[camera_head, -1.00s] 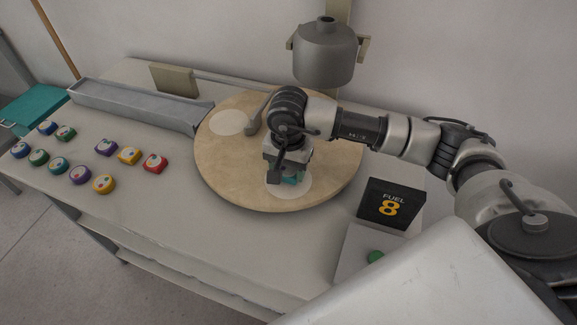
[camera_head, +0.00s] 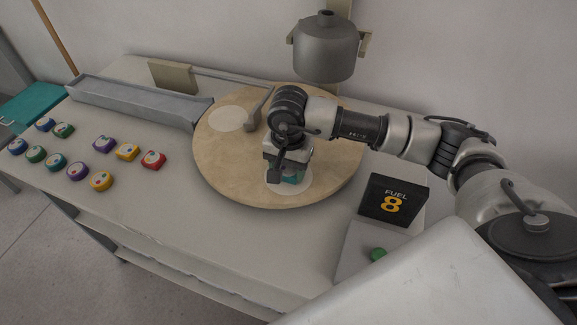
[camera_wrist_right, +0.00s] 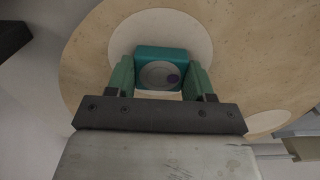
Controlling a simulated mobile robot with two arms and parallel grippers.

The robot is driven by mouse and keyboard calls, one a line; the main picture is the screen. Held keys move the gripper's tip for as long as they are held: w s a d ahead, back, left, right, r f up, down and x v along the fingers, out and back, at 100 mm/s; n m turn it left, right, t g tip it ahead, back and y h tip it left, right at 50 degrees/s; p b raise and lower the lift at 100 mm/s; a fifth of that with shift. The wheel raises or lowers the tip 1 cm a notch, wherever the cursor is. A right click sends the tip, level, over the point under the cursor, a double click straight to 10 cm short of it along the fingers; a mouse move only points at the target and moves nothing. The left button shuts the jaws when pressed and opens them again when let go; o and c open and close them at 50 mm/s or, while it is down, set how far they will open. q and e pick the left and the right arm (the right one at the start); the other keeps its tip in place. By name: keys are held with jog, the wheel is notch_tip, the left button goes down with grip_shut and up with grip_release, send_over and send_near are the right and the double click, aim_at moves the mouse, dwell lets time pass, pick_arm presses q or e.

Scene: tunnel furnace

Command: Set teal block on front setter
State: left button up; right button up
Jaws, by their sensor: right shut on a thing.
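The teal block (camera_wrist_right: 161,54) is between the green fingers of my right gripper (camera_wrist_right: 161,78), which is shut on it. In the right wrist view the block is over the pale round setter (camera_wrist_right: 202,38); I cannot tell whether it touches it. In the head view my right gripper (camera_head: 289,178) points down at the front setter (camera_head: 299,190), and a bit of teal shows beneath it. The setter lies on the round tan turntable (camera_head: 235,185). A second pale setter (camera_head: 228,119) lies bare at the back left. My left gripper is not in view.
Several coloured pieces (camera_head: 101,181) lie on the table to the left. A grey trough (camera_head: 140,101) runs behind them. A grey bell (camera_head: 324,50) hangs over the back. A "FUEL 8" sign (camera_head: 394,200) and a green button (camera_head: 378,254) are at the right.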

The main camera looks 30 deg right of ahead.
jog(key=o, duration=1)
jog(key=shift+o, duration=0.2)
notch_tip(320, 180, up, 11)
jog(key=b, duration=0.1)
